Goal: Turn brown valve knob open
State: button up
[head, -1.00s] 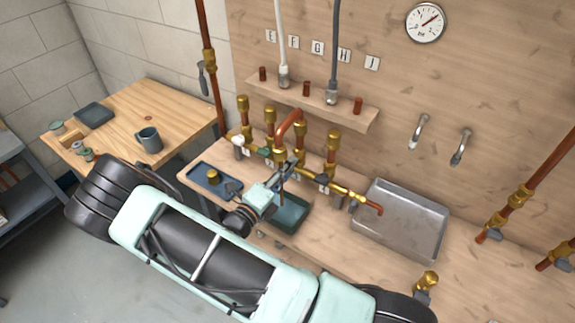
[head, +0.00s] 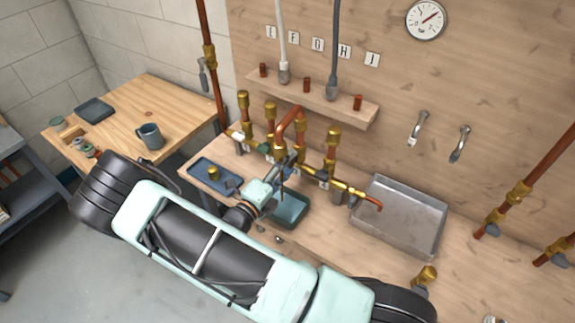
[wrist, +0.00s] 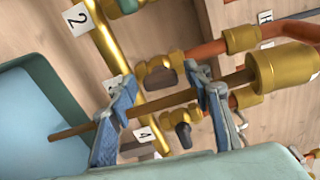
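The brown valve knob (wrist: 162,77) sits on a brass valve body on the manifold pipe (wrist: 110,47), between labels 2 and 4 in the wrist view. My gripper (wrist: 165,80) is open, its two blue fingers wide apart on either side of the brown knob, with visible gaps in this view. Whether the fingertips reach its depth cannot be told. A thin brown rod (wrist: 165,103) crosses between the fingers from a large brass fitting (wrist: 285,72). In the head view my gripper (head: 284,172) is at the manifold and hides the brown knob.
A dark grey knob (wrist: 183,136) and a green knob (wrist: 128,5) flank the brown one. Copper risers (head: 333,150) stand close behind. A teal tray (head: 290,210) lies below the gripper, a blue tray (head: 205,178) to the left, and a metal sink (head: 405,215) to the right.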

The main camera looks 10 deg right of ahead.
jog(key=v, duration=1.2)
